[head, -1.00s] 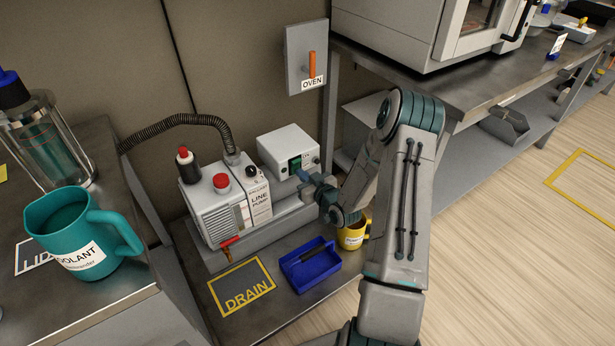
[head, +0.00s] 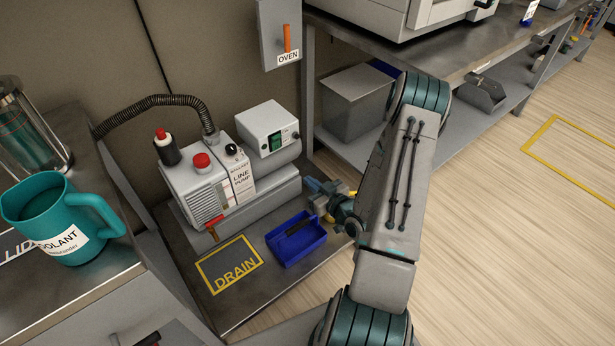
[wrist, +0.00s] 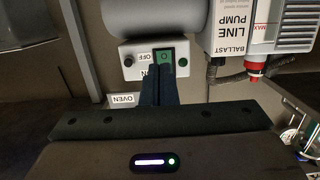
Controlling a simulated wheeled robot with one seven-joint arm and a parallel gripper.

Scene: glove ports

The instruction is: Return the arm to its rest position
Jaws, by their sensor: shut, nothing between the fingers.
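My gripper (head: 314,188) is shut and empty. In the head view it is just right of the line pump (head: 208,182), apart from it, low over the right part of the steel shelf. In the wrist view the closed blue fingers (wrist: 159,86) point toward the pump's white switch box (wrist: 130,60) and its green switch (wrist: 166,57). The switch box also shows in the head view (head: 262,122). My arm is bent, with its elbow high at the right. The yellow mug behind my gripper is mostly hidden.
A blue tray (head: 320,240) and the DRAIN mark (head: 230,266) lie in front of the pump. A teal coolant jug (head: 45,215) stands on the left bench. The OVEN switch (head: 287,38) is on the wall. Open floor (head: 500,230) lies at right.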

